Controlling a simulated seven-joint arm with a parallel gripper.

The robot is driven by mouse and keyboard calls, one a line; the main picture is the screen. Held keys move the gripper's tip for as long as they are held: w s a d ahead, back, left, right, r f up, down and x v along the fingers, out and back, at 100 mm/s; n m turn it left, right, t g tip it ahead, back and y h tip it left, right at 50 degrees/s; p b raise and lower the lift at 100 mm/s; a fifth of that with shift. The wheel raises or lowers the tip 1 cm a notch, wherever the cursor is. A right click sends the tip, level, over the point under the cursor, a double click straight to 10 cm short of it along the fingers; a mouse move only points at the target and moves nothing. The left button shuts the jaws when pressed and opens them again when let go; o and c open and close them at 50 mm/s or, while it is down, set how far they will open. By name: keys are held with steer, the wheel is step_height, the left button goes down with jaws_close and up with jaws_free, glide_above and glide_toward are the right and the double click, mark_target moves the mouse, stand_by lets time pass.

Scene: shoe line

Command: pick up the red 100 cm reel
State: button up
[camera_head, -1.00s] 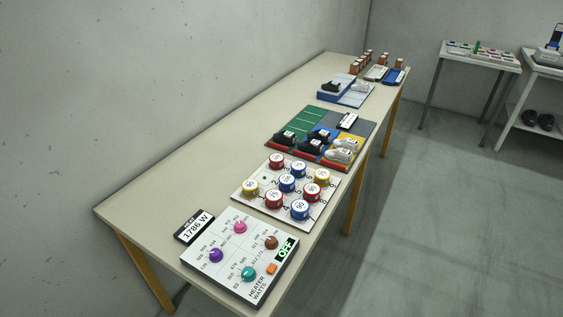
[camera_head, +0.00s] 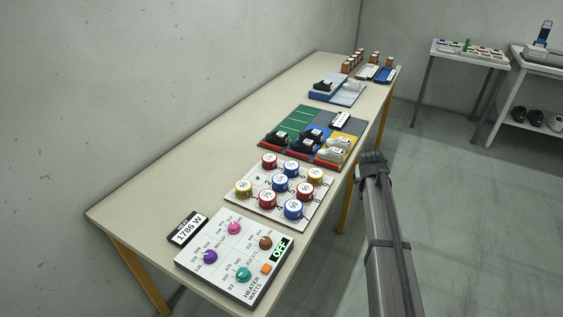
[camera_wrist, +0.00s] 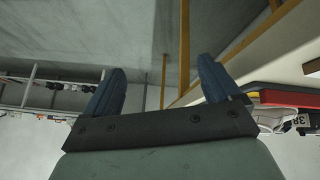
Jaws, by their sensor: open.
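Three red reels show in the head view on the white reel board (camera_head: 232,205): one at the back (camera_head: 269,161), one at the right (camera_head: 304,190) and one at the front left (camera_head: 267,200). Their printed lengths are too small to read, so I cannot tell which is the 100 cm one. My gripper (camera_wrist: 160,66) is open and empty in the wrist view, its two blue fingers wide apart. It is off the table's side, away from the reels. No reel can be made out in the wrist view.
Blue and yellow reels (camera_head: 244,187) stand close around the red ones. A heater panel with knobs (camera_head: 220,262) lies in front of the board; a shoe tray (camera_head: 300,118) lies behind it. The table's left side (camera_head: 185,165) is bare.

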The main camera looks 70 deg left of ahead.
steer(key=s+a+r+n+y, duration=0.2)
steer(key=s+a+r, duration=1.1)
steer(key=s+r, duration=0.1)
steer(key=n+g+h, duration=0.1)
steer(key=g+h, duration=0.2)
steer(key=g, duration=0.1)
glide_toward(270, 158)
steer(key=x, duration=1)
steer(key=shift+a+f, duration=0.2)
steer(key=shift+c, duration=0.4)
steer(key=c, duration=1)
